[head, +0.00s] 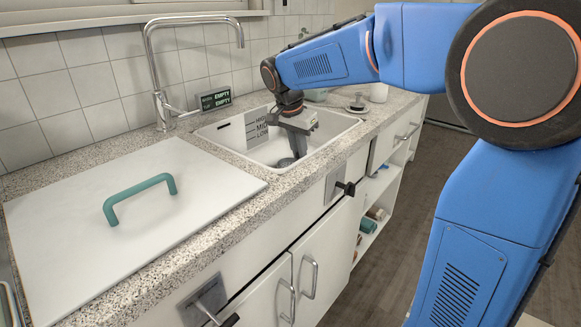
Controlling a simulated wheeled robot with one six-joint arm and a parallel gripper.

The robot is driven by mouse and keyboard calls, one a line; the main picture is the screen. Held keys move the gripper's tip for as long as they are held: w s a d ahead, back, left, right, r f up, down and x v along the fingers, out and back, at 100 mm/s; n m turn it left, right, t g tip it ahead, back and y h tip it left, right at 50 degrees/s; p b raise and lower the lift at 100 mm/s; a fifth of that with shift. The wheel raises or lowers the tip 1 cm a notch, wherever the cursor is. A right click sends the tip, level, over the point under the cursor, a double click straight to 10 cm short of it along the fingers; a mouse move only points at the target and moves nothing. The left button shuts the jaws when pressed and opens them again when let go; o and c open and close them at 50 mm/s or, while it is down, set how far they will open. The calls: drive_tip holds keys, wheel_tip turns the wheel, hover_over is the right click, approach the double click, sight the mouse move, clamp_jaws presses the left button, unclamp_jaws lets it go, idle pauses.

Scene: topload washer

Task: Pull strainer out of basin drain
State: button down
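The white basin (338,127) is set into the speckled counter, with a scale marked HIGH, MID and LOW on its inner back wall. My gripper (298,148) points down inside the basin, in the middle of the picture. Its dark fingers are small and partly merge with what is below them, so their opening is unclear. A dark grey shape (285,162) shows low in the basin beside the fingertips; it may be the strainer or drain. The front rim hides part of the basin floor, and I cannot tell whether the fingers touch the strainer.
A tall chrome faucet (157,75) stands behind the basin, near a small display (216,99) reading EMPTY. A white lid (60,225) with a green handle (140,195) covers the left counter. A dark knobbed disc (357,104) lies right of the basin. Cabinet handles jut out in front.

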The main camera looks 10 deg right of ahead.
drive_tip(key=shift+r, duration=0.45)
drive_tip(key=shift+r, duration=0.35)
drive_tip(key=shift+r, duration=0.6)
drive_tip(key=shift+r, duration=1.35)
